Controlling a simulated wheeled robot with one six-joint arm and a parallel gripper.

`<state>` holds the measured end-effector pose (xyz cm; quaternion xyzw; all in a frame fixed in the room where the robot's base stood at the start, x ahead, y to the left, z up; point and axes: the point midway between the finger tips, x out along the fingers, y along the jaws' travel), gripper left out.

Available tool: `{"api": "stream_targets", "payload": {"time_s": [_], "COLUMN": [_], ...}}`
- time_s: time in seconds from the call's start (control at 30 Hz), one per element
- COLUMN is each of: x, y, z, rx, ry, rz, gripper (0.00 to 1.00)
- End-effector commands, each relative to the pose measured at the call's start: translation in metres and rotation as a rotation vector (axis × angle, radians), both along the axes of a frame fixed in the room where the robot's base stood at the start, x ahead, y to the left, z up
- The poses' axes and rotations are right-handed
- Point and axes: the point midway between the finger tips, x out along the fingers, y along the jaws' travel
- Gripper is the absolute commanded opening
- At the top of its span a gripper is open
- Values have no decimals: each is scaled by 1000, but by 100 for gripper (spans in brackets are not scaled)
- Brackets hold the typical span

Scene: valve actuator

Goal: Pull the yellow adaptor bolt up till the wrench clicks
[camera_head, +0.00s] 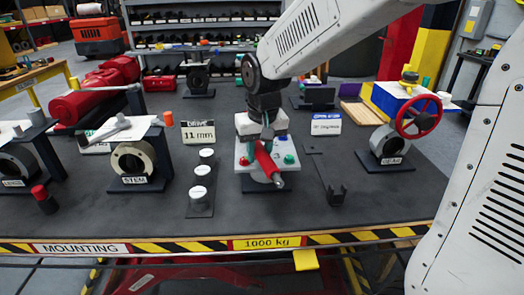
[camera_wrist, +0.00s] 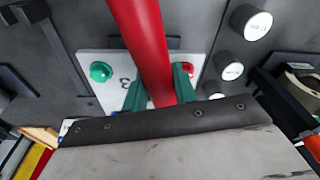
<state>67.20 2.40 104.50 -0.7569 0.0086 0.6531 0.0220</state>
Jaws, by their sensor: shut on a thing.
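A red wrench (camera_head: 268,163) lies over a white numbered plate (camera_head: 243,153) in the middle of the table. My gripper (camera_head: 267,136) is above the plate with its green fingers closed around the red handle. In the wrist view the red wrench (camera_wrist: 140,40) runs between the two fingertips of my gripper (camera_wrist: 160,88). A green bolt (camera_wrist: 101,71) and a red bolt (camera_wrist: 188,70) show on the white plate (camera_wrist: 87,58), on either side of the wrench. I cannot make out the yellow adaptor bolt; the wrench and gripper cover part of the plate.
A row of white-capped round pieces (camera_head: 200,170) stands left of the plate. A dark forked tool (camera_head: 335,190) lies to the right. A valve with a red handwheel (camera_head: 418,116) stands farther right, and the STEM valve (camera_head: 133,158) at left. The front edge is striped.

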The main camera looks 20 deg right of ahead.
Motion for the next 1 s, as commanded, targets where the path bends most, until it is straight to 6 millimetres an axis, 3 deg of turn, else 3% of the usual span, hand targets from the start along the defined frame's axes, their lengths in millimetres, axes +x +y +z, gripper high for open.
{"api": "stream_targets", "payload": {"time_s": [0.47,1.0], "x": [3,3], "y": [16,19], "z": [2,2], "rx": [0,2], "ry": [-7,-6], "rz": [-107,-136], "gripper": [0,0]}}
